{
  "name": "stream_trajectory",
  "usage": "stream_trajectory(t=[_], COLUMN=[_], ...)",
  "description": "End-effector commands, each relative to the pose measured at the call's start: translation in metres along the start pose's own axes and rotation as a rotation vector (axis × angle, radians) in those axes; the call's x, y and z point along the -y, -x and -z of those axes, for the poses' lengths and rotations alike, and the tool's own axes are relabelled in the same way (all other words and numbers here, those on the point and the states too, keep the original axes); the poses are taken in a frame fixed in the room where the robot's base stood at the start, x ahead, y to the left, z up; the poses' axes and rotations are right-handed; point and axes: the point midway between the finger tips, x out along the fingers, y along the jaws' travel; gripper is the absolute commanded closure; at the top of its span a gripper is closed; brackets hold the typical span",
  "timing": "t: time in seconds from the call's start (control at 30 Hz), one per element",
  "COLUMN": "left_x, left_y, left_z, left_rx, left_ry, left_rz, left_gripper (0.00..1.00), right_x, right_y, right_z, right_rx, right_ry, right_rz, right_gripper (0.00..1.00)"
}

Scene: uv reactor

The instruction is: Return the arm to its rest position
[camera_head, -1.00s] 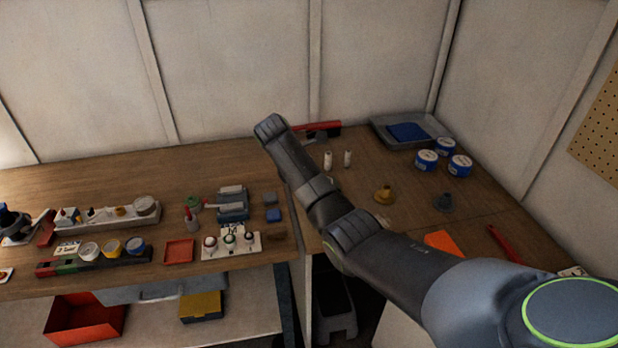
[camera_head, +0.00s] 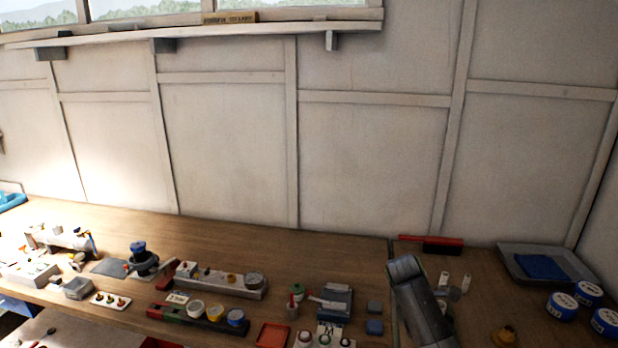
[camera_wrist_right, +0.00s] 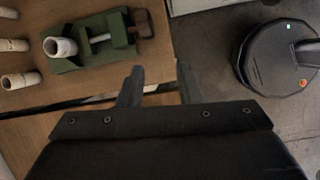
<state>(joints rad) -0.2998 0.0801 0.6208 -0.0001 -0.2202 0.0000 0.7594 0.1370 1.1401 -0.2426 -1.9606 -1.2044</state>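My right arm's dark link (camera_head: 418,300) rises from the bottom edge in the head view, right of centre, in front of the bench. No fingers show there. In the right wrist view my right gripper (camera_wrist_right: 160,68) has its two fingers apart with nothing between them. The fingers are beside a wooden surface edge, with grey floor to the right. My left gripper is in neither view.
In the wrist view, a green fixture (camera_wrist_right: 98,45) with a pale tube lies on a wooden surface (camera_wrist_right: 60,88), beside several pale cylinders. In the head view, the bench holds a grey tray (camera_head: 515,265), blue-labelled tubs (camera_head: 562,306), a red-handled tool (camera_head: 431,241) and a rack (camera_head: 222,283).

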Motion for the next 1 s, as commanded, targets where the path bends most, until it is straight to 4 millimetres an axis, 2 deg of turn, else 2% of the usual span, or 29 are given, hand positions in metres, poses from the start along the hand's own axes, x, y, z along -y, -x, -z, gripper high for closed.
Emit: stream_trajectory(t=[0.03,0.2,0.4,0.5,0.63,0.8,1.0], left_x=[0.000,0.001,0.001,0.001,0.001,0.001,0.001], left_y=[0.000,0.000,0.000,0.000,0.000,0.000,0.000], left_z=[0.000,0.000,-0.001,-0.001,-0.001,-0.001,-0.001], left_rx=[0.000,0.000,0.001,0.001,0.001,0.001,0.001], left_ry=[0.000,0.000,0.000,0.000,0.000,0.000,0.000], left_rz=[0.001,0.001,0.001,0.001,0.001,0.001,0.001], left_gripper=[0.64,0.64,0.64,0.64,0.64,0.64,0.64], right_x=[0.016,0.065,0.131,0.166,0.213,0.269,0.311], right_y=[-0.021,-0.070,-0.108,-0.120,-0.126,-0.120,-0.105], right_z=[-0.001,-0.008,-0.025,-0.036,-0.053,-0.077,-0.098], right_rx=[-0.018,-0.092,-0.179,-0.223,-0.280,-0.351,-0.408], right_ry=[-0.048,-0.245,-0.481,-0.602,-0.760,-0.955,-1.110], right_rz=[-0.002,-0.027,-0.042,-0.044,-0.042,-0.035,-0.024], right_gripper=[0.68,0.68,0.68,0.68,0.68,0.68,0.68])
